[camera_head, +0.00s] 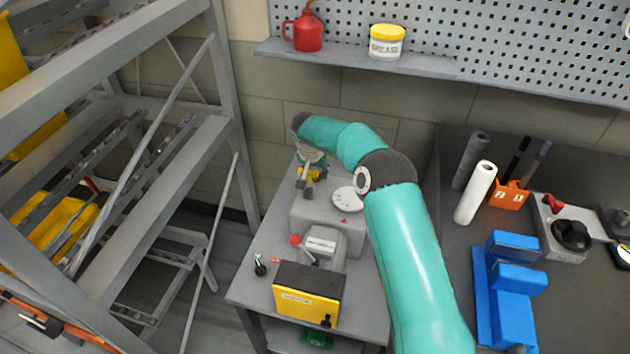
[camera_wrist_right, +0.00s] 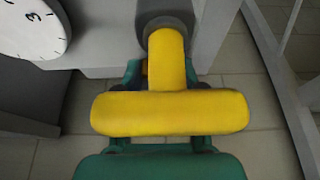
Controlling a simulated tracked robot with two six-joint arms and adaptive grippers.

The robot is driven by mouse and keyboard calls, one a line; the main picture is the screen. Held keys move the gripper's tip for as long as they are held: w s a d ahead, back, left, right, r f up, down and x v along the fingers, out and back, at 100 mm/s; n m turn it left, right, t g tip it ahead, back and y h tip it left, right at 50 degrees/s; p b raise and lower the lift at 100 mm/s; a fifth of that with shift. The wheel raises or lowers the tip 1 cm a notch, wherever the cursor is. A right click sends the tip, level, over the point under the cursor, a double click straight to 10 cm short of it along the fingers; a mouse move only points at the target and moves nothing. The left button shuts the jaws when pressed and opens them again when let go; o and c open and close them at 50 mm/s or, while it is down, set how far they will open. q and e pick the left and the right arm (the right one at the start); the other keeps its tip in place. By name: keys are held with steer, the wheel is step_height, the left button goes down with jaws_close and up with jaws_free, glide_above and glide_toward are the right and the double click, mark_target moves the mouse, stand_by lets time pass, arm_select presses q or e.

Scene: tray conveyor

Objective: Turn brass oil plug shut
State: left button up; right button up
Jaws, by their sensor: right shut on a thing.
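The brass oil plug (camera_wrist_right: 168,113) is a yellow T-shaped handle whose stem runs into a grey round fitting (camera_wrist_right: 165,22) in the right wrist view. In the head view its small yellow part (camera_head: 317,174) shows at the far end of the grey machine (camera_head: 322,217). My right gripper (camera_wrist_right: 161,78) is shut on the plug. Its green finger parts show on both sides of the stem, and the crossbar hides much of the fingers. In the head view my right gripper (camera_head: 313,168) is partly hidden by its own arm. My left gripper is not in view.
A white dial (camera_head: 347,199) lies beside the plug on the machine. A yellow-fronted box (camera_head: 308,294) stands at the bench's near end. Grey metal racking (camera_head: 165,180) rises on the left. A dark bench with a blue vise (camera_head: 508,290) is on the right.

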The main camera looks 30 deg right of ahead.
stand_by(0.3)
steer(key=o, duration=1.1)
steer(key=shift+o, duration=0.2)
steer(key=v, duration=1.2)
steer(key=shift+w, duration=0.15)
